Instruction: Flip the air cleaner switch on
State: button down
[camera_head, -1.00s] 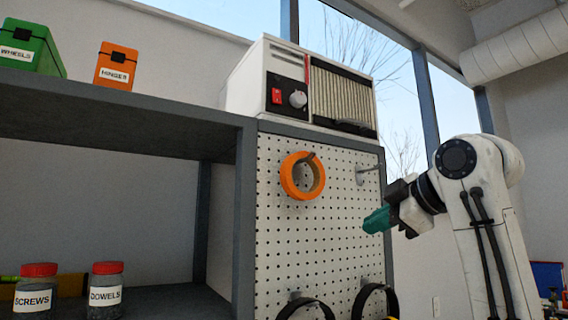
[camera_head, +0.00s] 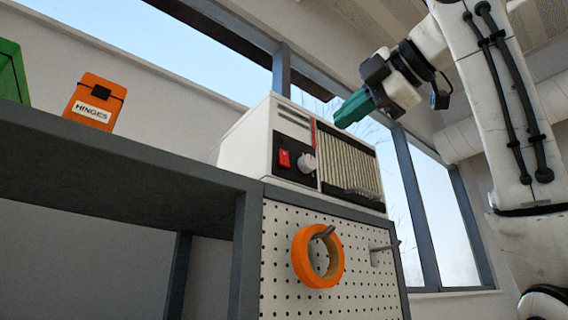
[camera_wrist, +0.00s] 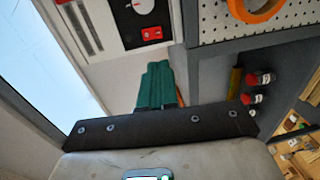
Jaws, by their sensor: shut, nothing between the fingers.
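The air cleaner (camera_head: 245,145) is a white box with a ribbed grille on top of the pegboard cabinet. Its dark front panel carries a red switch (camera_head: 284,158) and a pale round knob (camera_head: 307,163). In the wrist view the red switch (camera_wrist: 152,33) and knob (camera_wrist: 143,5) show near the top, past the fingertips. My gripper (camera_head: 338,119) has green fingers, shut and empty. In the head view it appears above the grille, up and right of the switch, with no clear contact. In the wrist view the shut fingers (camera_wrist: 158,68) point toward the panel.
An orange ring (camera_head: 302,262) hangs on a peg of the pegboard (camera_head: 277,235); a bare hook (camera_head: 383,247) is right of it. An orange HINGES box (camera_head: 94,103) and a green box (camera_head: 12,72) stand on the grey shelf (camera_head: 110,165) at left. Red-lidded jars (camera_wrist: 262,78) show in the wrist view.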

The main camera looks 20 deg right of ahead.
aim_at(285, 164)
jog(key=shift+w, duration=0.1)
jog(key=p+x, duration=0.5)
jog(key=x, duration=0.8)
jog(key=shift+w, duration=0.3)
jog(key=shift+w+a+f, duration=0.1)
jog(key=shift+w+a, duration=0.05)
jog(key=shift+w, duration=0.05)
jog(key=shift+s, duration=0.1)
